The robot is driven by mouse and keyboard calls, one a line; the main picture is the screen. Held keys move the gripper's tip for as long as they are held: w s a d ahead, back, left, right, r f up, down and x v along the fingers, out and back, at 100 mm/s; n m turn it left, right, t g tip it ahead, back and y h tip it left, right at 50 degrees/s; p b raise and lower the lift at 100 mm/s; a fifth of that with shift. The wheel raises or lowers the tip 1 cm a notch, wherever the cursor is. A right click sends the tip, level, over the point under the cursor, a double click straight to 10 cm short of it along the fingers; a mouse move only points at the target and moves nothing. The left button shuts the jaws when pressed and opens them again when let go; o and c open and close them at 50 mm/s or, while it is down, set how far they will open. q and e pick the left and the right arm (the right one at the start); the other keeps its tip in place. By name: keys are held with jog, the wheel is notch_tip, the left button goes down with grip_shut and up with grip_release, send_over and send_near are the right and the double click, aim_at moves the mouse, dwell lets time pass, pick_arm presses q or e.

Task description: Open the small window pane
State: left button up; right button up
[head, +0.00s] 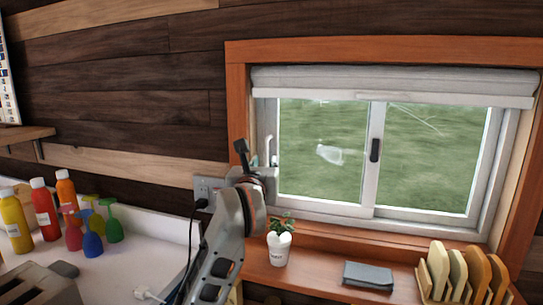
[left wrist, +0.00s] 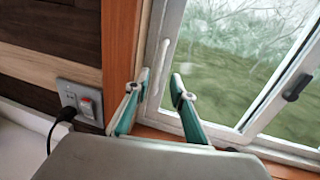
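The sliding window (head: 375,216) has a left pane (head: 318,150) and a right pane (head: 432,160) in a white frame. A slim white handle (left wrist: 159,62) stands upright on the left frame edge of the left pane; it also shows in the head view (head: 268,148). A black latch (head: 375,150) sits on the middle upright. My left gripper (head: 264,162) is at the lower left of the window. In the left wrist view its teal-lined fingers (left wrist: 159,78) are apart, with the handle seen between and beyond them. Nothing is held. My right gripper is out of view.
A rolled blind (head: 390,80) hangs above. A wall socket with a black plug (left wrist: 80,100) is left of the window. Bottles (head: 44,208) stand at left.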

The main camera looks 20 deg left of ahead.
aim_at(266, 156)
pick_arm(q)
jog(key=w, duration=0.3)
jog(key=w+a, duration=0.1)
jog(key=w, duration=0.3)
jog(key=shift+w+a+p, duration=0.15)
jog(key=shift+a+p, duration=0.05)
jog(key=shift+p, duration=0.15)
grip_shut()
